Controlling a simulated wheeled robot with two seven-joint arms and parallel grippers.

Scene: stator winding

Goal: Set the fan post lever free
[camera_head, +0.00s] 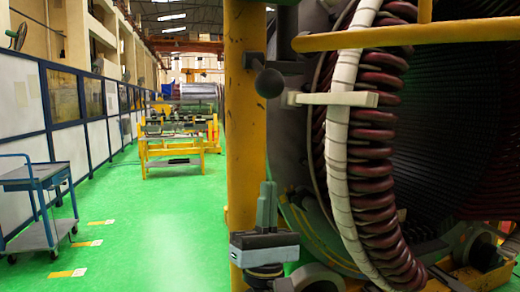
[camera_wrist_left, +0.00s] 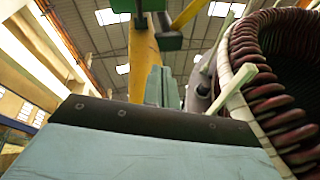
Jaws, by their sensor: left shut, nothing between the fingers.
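A yellow upright post (camera_head: 245,130) stands in the middle of the head view. A dark lever with a round ball end (camera_head: 270,83) sticks out from its upper part. In the left wrist view the post (camera_wrist_left: 143,60) rises behind my fingers, with a dark block (camera_wrist_left: 168,40) near its top; I cannot tell whether this block is part of the lever. My left gripper (camera_head: 267,195) is below the lever, in front of the post, fingers pointing up. It is shut and empty, apart from the lever. Its fingers (camera_wrist_left: 160,85) also show in the wrist view. My right gripper is out of view.
The large stator with wrapped red coils (camera_head: 370,150) and a white band fills the right side. A yellow rail (camera_head: 370,37) and a pale bar (camera_head: 333,99) reach across it. A blue cart (camera_head: 38,180) stands far left; green floor lies open between.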

